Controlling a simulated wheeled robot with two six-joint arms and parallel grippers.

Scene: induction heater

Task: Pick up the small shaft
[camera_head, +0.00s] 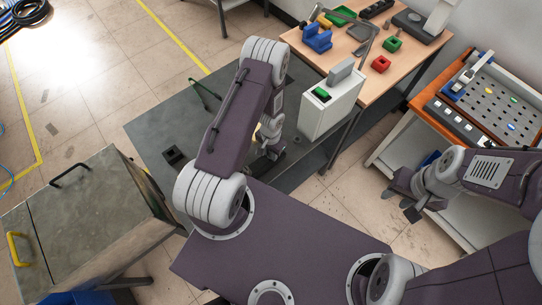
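I cannot make out the small shaft for certain; my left arm covers part of the dark grey surface (150,125). A small yellowish piece (257,134) shows beside my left wrist, too small to identify. My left gripper (274,153) is low over the dark grey surface, left of the white box; its fingers are too small and partly hidden to tell if they are open. My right gripper (407,196) hangs at the right, in front of the orange-topped bench, with its dark fingers apart and nothing seen between them.
A white box (331,103) with a green panel stands beside the wooden table (358,77). An orange-topped bench (440,98) carries a perforated board. A metal cabinet (85,222) stands at left.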

